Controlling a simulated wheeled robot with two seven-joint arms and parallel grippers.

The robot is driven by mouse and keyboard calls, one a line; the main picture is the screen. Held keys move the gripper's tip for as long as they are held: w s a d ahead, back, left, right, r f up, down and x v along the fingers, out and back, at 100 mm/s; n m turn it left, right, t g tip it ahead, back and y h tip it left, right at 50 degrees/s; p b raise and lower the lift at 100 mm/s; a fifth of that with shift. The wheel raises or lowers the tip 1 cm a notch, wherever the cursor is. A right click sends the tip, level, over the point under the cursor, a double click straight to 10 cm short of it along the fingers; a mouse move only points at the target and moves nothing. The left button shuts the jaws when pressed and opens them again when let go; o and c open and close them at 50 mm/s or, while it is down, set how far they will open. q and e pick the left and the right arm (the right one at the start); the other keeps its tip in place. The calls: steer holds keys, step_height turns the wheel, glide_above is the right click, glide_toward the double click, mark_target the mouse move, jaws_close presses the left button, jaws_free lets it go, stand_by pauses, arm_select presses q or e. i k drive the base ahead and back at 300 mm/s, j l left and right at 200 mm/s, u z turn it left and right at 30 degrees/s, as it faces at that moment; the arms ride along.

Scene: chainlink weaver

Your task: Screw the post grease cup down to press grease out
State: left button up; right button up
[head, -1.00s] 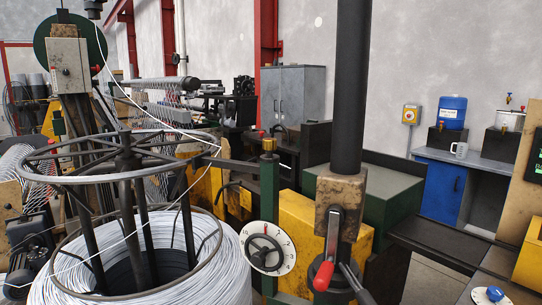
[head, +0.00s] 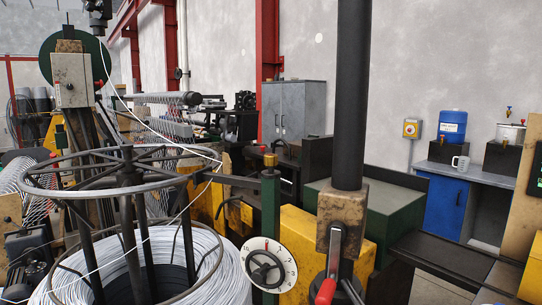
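The small brass-coloured grease cup (head: 270,160) sits on top of an upright green post (head: 270,205), near the middle of the head view. A yellow-topped cap shows on it, but how far it is screwed down is too small to tell. A white round dial with a black handwheel (head: 266,265) is at the lower part of the post. Neither of my grippers shows in the head view, and nothing is touching the cup.
A wire coil (head: 215,265) under a dark spoked reel (head: 125,165) stands left of the post. A thick black column (head: 352,90) with a red-handled lever (head: 326,290) stands to its right.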

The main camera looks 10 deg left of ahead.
mark_target(270, 159)
steer(key=k+j+u, duration=0.1)
steer(key=j+u, duration=0.2)
steer(key=u, duration=0.2)
steer(key=j+u, duration=0.45)
steer(key=l, duration=0.1)
